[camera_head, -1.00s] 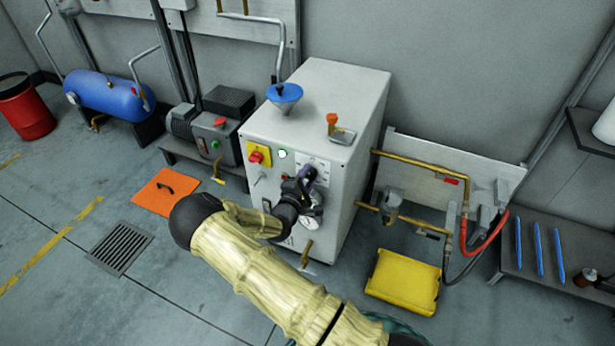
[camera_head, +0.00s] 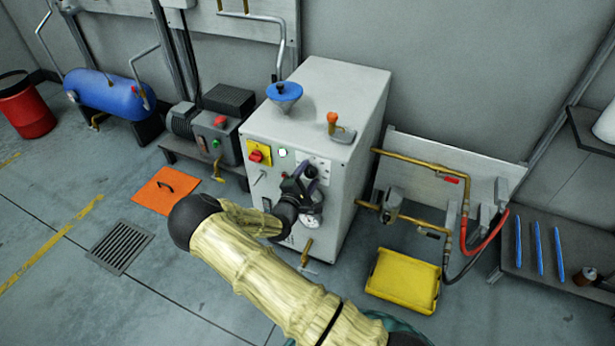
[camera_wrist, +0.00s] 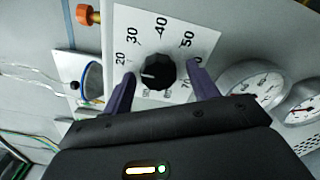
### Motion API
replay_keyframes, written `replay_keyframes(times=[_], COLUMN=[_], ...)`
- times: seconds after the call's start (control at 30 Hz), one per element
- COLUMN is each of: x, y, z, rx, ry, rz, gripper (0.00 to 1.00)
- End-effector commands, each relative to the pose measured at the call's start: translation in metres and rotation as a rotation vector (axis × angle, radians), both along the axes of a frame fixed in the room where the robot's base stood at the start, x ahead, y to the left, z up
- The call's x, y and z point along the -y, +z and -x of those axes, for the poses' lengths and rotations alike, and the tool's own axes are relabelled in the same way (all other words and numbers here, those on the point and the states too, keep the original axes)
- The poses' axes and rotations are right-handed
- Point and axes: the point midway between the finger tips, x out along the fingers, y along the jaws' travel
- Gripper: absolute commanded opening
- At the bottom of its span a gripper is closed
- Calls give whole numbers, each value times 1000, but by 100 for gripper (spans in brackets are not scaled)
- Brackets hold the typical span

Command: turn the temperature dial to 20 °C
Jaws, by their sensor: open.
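The black temperature dial (camera_wrist: 159,72) sits on a white scale plate (camera_wrist: 205,28) with printed numbers. In the wrist view its white mark points left, close to the 20 (camera_wrist: 121,60) and seemingly slightly below it. My gripper (camera_wrist: 161,70) is open, with one purple finger to each side of the dial in the picture and gaps between. The right finger hides part of the scale near 60. In the head view the dial (camera_head: 311,172) shows just above my gripper (camera_head: 302,182) on the front of the grey cabinet (camera_head: 335,100).
Round gauges (camera_wrist: 250,88) sit right of the dial in the wrist view. A red switch on a yellow plate (camera_head: 259,152) is on the cabinet's upper left. Brass pipes (camera_head: 410,162) and a yellow tray (camera_head: 403,281) stand to its right. Floor in front is mostly clear.

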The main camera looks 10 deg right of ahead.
Motion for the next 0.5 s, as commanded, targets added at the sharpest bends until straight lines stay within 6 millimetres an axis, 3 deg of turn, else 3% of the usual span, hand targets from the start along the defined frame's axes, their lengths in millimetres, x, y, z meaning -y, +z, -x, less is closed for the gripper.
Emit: replay_keyframes(times=[0.27,0.5], x=[-7,-33], y=[1,2], z=[10,44], rx=[1,-1], ry=[0,2], rz=[1,1], gripper=[59,59])
